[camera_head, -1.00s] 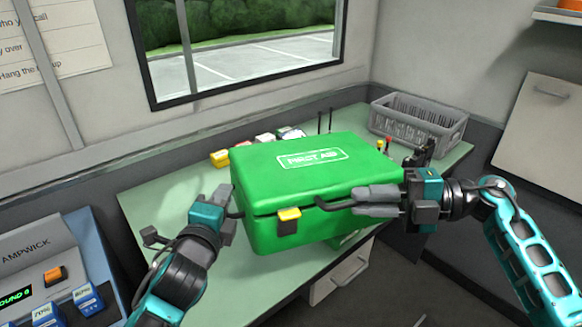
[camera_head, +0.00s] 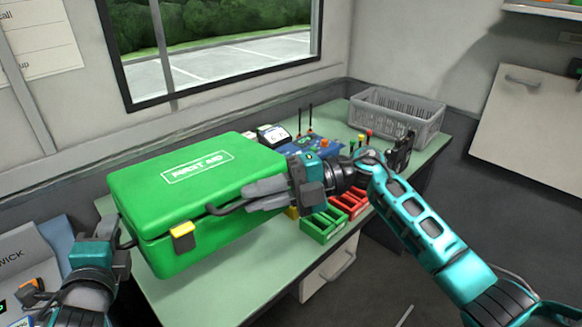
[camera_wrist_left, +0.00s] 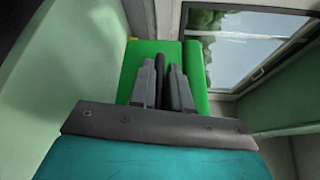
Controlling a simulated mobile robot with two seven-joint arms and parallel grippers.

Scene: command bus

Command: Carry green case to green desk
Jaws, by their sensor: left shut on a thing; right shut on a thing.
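The green first aid case (camera_head: 205,205) with a yellow latch is held between my two grippers over the left part of the green desk (camera_head: 225,285). I cannot tell whether its underside touches the desk. My right gripper (camera_head: 255,195) is shut on the dark handle at the case's front. My left gripper (camera_head: 118,240) is at the case's left end, its fingertips partly hidden. In the left wrist view, my left gripper (camera_wrist_left: 163,85) is shut on a dark handle against the green case (camera_wrist_left: 145,60).
A grey basket (camera_head: 398,115) stands at the desk's back right. Green (camera_head: 322,227) and red (camera_head: 349,203) small bins, a blue item (camera_head: 313,155) and a dark device (camera_head: 400,155) are on the desk to the right. An Ampwick machine (camera_head: 35,255) stands at the left.

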